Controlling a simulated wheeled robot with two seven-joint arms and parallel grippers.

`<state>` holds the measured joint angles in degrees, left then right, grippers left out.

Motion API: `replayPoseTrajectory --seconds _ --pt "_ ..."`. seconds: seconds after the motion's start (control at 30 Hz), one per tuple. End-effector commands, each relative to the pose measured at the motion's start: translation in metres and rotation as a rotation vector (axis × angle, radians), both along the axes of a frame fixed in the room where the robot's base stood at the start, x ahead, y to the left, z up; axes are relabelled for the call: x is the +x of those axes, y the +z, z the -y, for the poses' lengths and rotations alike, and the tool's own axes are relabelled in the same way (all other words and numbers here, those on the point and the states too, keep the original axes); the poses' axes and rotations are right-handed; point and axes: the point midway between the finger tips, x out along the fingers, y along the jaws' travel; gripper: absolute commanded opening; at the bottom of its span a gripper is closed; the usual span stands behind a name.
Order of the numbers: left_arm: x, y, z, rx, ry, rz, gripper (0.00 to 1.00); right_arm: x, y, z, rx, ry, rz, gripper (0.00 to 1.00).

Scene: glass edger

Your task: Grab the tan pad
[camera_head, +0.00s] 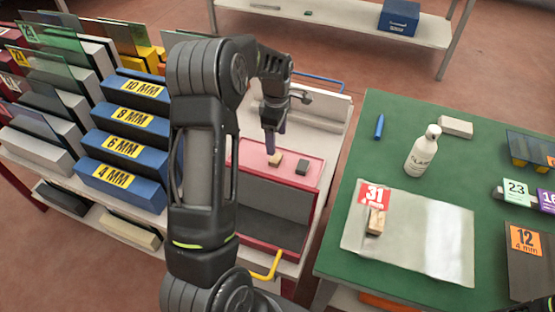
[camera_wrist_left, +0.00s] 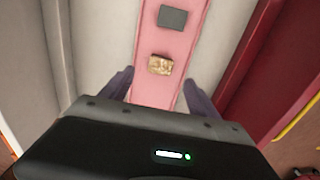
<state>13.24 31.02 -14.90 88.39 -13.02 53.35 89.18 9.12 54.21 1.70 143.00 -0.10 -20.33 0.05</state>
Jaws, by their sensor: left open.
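The tan pad (camera_head: 275,160) is a small speckled block on a pink tray (camera_head: 316,172) in the head view. In the left wrist view the tan pad (camera_wrist_left: 160,65) lies on the pink strip, just beyond and between my fingers. My left gripper (camera_head: 270,140) is above the tray, pointing down, open and empty. In the left wrist view its two fingers (camera_wrist_left: 160,85) stand apart on either side of the strip. A dark grey pad (camera_head: 302,167) lies to the right of the tan pad; it also shows in the left wrist view (camera_wrist_left: 173,18). My right gripper is not seen.
Blue blocks with yellow size labels (camera_head: 138,88) and racked glass panes stand at left. A green table (camera_head: 350,250) at right holds a glass sheet (camera_head: 430,240) with a tan block on it, a white bottle (camera_head: 423,152) and a blue marker (camera_head: 379,127). A yellow handle (camera_head: 268,268) sits at the drawer's front.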

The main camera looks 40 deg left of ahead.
Motion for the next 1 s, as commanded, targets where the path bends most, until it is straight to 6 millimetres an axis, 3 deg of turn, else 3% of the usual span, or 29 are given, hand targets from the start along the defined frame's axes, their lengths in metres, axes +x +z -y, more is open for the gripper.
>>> replayPoseTrajectory --seconds 0.17,0.4,0.77,1.0 --pt "0.0 -0.002 0.0 0.0 0.0 -0.001 0.71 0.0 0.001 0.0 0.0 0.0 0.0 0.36" --pt "0.0 -0.024 0.0 0.0 0.0 -0.001 0.71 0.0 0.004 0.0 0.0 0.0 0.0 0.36" --pt "-0.001 -0.028 0.0 -0.001 0.0 -0.002 0.71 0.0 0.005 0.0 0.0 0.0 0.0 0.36" --pt "-0.003 -0.058 -0.002 -0.002 0.001 -0.005 0.71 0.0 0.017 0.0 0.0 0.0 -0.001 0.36"
